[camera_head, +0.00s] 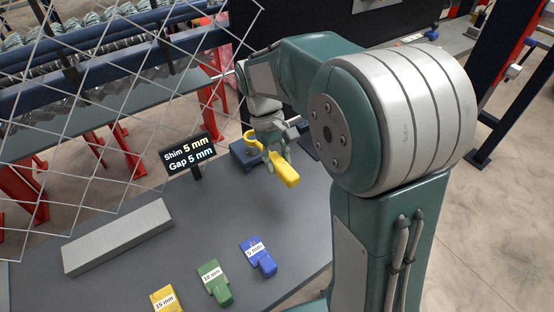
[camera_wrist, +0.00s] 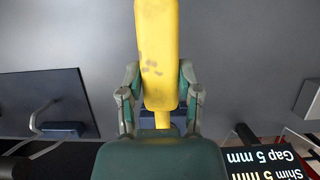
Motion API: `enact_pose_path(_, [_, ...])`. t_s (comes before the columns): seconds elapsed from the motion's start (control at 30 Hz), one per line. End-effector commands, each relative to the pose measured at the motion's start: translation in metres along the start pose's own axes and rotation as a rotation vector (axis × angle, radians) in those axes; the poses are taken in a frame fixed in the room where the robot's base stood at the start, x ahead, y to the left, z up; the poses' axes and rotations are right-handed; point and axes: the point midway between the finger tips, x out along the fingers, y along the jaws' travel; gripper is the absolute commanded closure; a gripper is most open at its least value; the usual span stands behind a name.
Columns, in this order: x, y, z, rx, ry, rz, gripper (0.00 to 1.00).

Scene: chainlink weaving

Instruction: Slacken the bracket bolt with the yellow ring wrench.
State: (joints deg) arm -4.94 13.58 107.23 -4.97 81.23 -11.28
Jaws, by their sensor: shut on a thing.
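The yellow ring wrench (camera_head: 287,173) is in my gripper (camera_head: 278,148) above the far right part of the grey table. Its ring end points away to the upper left, over or at a dark blue block (camera_head: 242,159) that looks like the bracket. I cannot tell whether the ring sits around the bolt, and the bolt itself cannot be made out. In the wrist view the wrench's thick handle (camera_wrist: 158,50) runs between the two fingers of my gripper (camera_wrist: 160,100), which are closed on it. The ring end is hidden there.
A sign (camera_head: 189,155) reads "Shim 5 mm, Gap 5 mm". A grey bar (camera_head: 119,237) lies at the left of the table (camera_head: 130,285). Blue (camera_head: 259,256), green (camera_head: 214,283) and yellow (camera_head: 165,299) labelled shims lie in front. Chainlink mesh (camera_head: 110,110) hangs at the left.

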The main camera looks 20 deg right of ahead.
Motion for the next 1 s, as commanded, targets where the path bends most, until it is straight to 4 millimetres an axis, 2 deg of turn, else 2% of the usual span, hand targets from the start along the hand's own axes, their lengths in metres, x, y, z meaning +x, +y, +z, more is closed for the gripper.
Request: enact_pose_path(1.0, [0.023, 0.0, -0.01, 0.0, -0.001, 0.0, 1.0])
